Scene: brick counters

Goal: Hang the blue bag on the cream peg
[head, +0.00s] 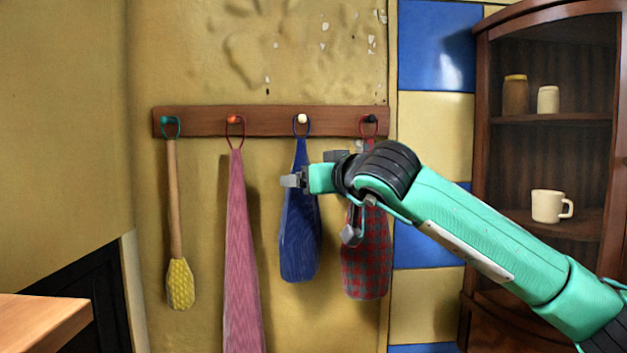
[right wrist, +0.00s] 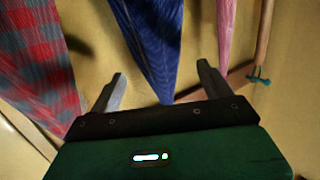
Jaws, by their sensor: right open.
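The blue bag (head: 300,245) hangs upright below the rail, its blue loop around the cream peg (head: 302,119). My right gripper (head: 290,180) is in front of the upper part of the bag and hides some of it. In the right wrist view my right gripper (right wrist: 160,85) has its two fingers spread apart, with nothing gripped. The blue bag (right wrist: 150,40) shows beyond and between the fingers there. My left gripper is not in view.
On the wooden rail (head: 200,120), a yellow brush (head: 181,283) hangs from the teal peg, a pink cloth (head: 238,250) from the orange peg, and a red plaid bag (head: 367,260) from the black peg. A dark cabinet (head: 483,170) stands right; a counter (head: 40,312) lies lower left.

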